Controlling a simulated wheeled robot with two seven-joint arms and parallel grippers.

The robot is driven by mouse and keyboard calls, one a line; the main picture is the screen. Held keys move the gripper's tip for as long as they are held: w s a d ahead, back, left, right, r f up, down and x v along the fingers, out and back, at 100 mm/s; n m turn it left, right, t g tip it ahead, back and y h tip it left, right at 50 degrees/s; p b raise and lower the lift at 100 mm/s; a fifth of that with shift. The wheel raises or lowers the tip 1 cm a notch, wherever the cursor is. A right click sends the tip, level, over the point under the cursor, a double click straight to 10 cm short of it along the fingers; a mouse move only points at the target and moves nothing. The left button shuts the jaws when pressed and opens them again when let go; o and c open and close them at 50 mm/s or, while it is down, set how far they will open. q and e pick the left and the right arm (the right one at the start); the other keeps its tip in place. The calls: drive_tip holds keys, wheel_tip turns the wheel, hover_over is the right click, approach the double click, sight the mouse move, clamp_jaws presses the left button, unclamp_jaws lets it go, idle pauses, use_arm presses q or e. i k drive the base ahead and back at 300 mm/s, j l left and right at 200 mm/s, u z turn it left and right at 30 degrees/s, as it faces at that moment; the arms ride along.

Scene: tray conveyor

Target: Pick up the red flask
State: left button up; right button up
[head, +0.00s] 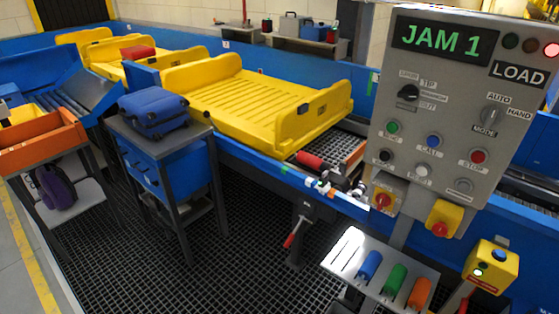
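A red cylinder with dark ends, which looks like the red flask (311,161), lies on its side on the conveyor. It is just in front of the near end of a large yellow tray (315,125), beside the dark rollers (343,146). Small dark and metallic parts (338,178) sit right of it; I cannot tell whether any belong to it. Another small red upright object (267,25) stands on the back bench, too small to identify. Neither of my grippers is in view.
A grey control panel (450,75) reading JAM 1 stands at the right. Below it, a sloped metal rack (345,252) holds blue, green and orange cylinders. A blue suitcase (153,112) lies on a stand at the left. A red-handled lever (292,237) hangs under the conveyor's blue edge.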

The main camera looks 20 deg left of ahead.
sight(313, 162)
drive_tip(key=i+j, duration=0.2)
drive_tip(key=j, duration=0.2)
drive_tip(key=i+j+u, duration=0.1)
drive_tip(key=i+j, duration=0.15)
drive_tip(key=j, duration=0.15)
drive_tip(key=i+j, duration=0.25)
drive_tip(key=j, duration=0.15)
drive_tip(key=i+j+u, duration=0.1)
drive_tip(key=i+j, duration=0.15)
drive_tip(key=j, duration=0.15)
